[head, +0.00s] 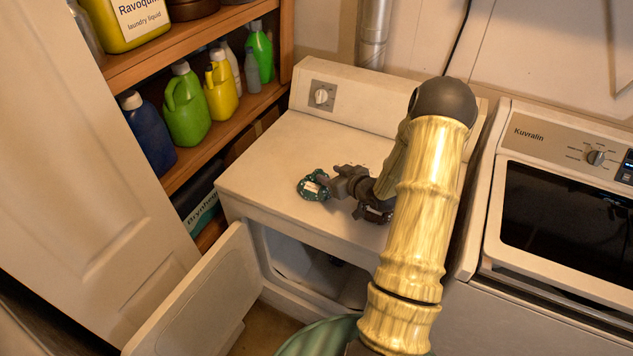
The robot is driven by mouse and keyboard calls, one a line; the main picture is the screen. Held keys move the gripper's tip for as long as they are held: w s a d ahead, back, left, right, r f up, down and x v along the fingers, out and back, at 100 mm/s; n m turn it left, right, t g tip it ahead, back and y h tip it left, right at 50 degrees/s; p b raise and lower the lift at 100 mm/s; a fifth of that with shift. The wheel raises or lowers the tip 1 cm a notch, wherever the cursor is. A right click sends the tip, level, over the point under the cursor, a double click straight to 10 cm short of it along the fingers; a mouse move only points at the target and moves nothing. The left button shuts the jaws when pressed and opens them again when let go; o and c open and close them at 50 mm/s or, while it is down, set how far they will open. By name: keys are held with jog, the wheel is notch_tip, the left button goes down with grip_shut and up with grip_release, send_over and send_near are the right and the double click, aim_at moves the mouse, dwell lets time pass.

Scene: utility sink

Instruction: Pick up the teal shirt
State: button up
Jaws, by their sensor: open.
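A small teal cloth-like bundle with pale patches (311,190), which looks like the teal shirt, is on the white front-loading machine's top (268,165). My gripper (326,184) is open at the bundle's right side, low over the machine top. Its fingers overlap the bundle in this view, and I cannot tell whether they touch it or are around it. My arm hides the right part of the machine top.
The machine's front door (205,300) hangs open at the lower left. A pale teal basket (312,338) stands on the floor below, partly behind my arm. A wooden shelf with several bottles (187,105) is at the left. A second machine (555,215) stands at the right.

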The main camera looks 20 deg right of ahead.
aim_at(322, 171)
jog(key=shift+w+f, duration=0.1)
jog(key=shift+w, duration=0.1)
jog(key=shift+w, duration=0.1)
jog(key=shift+p+x, duration=1.2)
jog(key=shift+x, duration=1.35)
jog(key=shift+f, duration=0.1)
grip_shut()
notch_tip(322, 171, up, 10)
jog(key=shift+b, duration=1.1)
